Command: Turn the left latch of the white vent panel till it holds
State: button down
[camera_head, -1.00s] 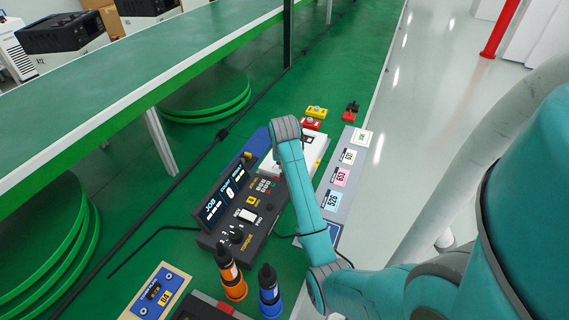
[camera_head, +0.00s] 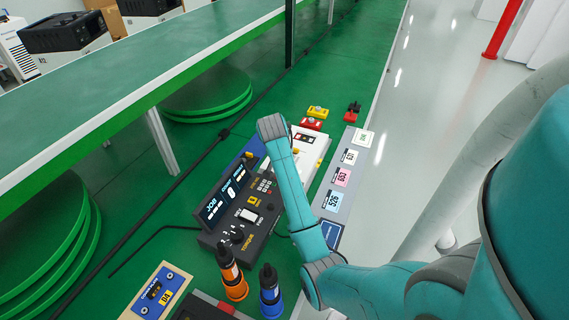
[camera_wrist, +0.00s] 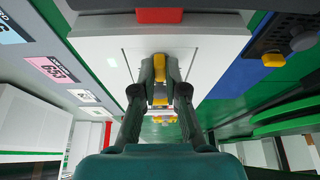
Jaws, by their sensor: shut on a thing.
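The white vent panel (camera_head: 311,146) lies on the green table, partly hidden by my arm in the head view. In the wrist view its pale face (camera_wrist: 105,45) fills the middle. My gripper (camera_wrist: 160,68) is over the panel, with its fingers closed on a small yellow latch (camera_wrist: 160,61). The fingers cover most of this latch, so its exact angle is hard to tell. In the head view my arm hides the gripper and this latch, which is at the panel's left part. A small yellow piece (camera_head: 319,163) shows at the panel's right edge.
A dark control box (camera_head: 237,200) stands close in front and left of the panel. Red (camera_head: 311,124) and yellow (camera_head: 317,112) blocks lie behind it. A grey strip with labels (camera_head: 343,178) runs along the right. Orange (camera_head: 232,275) and blue (camera_head: 269,291) tools stand in front.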

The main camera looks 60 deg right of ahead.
aim_at(272, 191)
jog(key=c, duration=1.2)
grip_release()
jog(key=shift+a+r, duration=0.1)
jog(key=shift+r, duration=0.1)
jog(key=a, duration=0.4)
jog(key=s+a, duration=0.1)
jog(key=a, duration=0.7)
jog(key=shift+s+a+r, duration=0.1)
jog(key=shift+s+r, duration=0.1)
jog(key=shift+r, duration=0.15)
